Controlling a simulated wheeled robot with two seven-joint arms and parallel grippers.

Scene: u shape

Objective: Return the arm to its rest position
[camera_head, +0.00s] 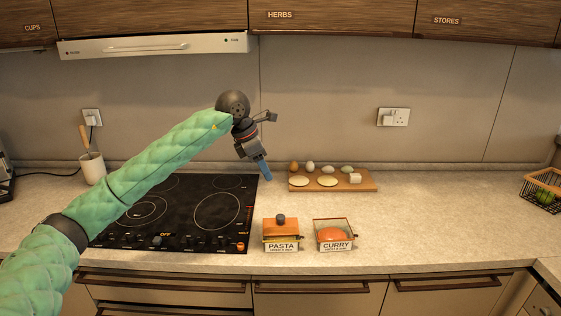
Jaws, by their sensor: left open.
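My left arm (143,170), in a green quilted sleeve, reaches in from the lower left and stretches over the black hob. My left gripper (267,146) is at its end, open and empty. It hangs in the air above the back of the counter, between the hob and the wooden board. One blue-tipped finger points down, and another part sticks out to the right. My right gripper is not in view.
The wooden board (363,184) holds eggs and pale round pieces. The PASTA container (281,246) and CURRY container (335,246) stand at the counter's front. A white utensil pot (92,169) is left of the hob (190,220). A wire basket (541,196) is at far right. The right counter is clear.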

